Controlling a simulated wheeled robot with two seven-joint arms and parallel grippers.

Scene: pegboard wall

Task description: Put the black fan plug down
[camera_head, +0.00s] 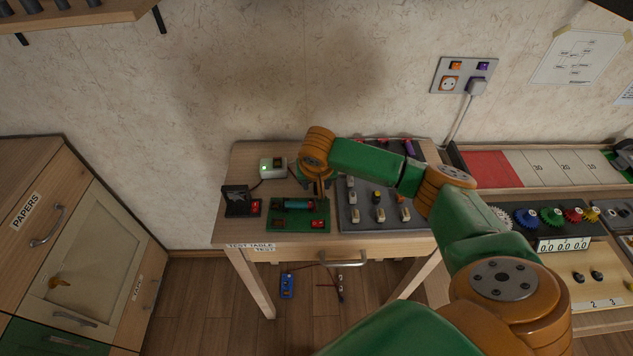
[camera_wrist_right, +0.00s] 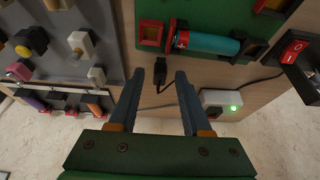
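In the right wrist view a small black plug (camera_wrist_right: 161,72) with a thin black cable shows between the fingertips, beside the green battery board; whether it touches the table I cannot tell. My right gripper (camera_wrist_right: 160,73) is open, with a gap visible between its fingers and the plug. In the head view the right gripper (camera_head: 318,187) points down over the test table, just behind the green board, and the plug is hidden there. My left gripper is not in view.
A white box (camera_head: 273,168) with a green light stands behind the fan. The green board (camera_head: 290,223) holds a teal battery (camera_head: 299,204). A grey panel (camera_head: 375,217) with several knobs is close on the right. Small bare areas of the table (camera_head: 244,160) show at the back left.

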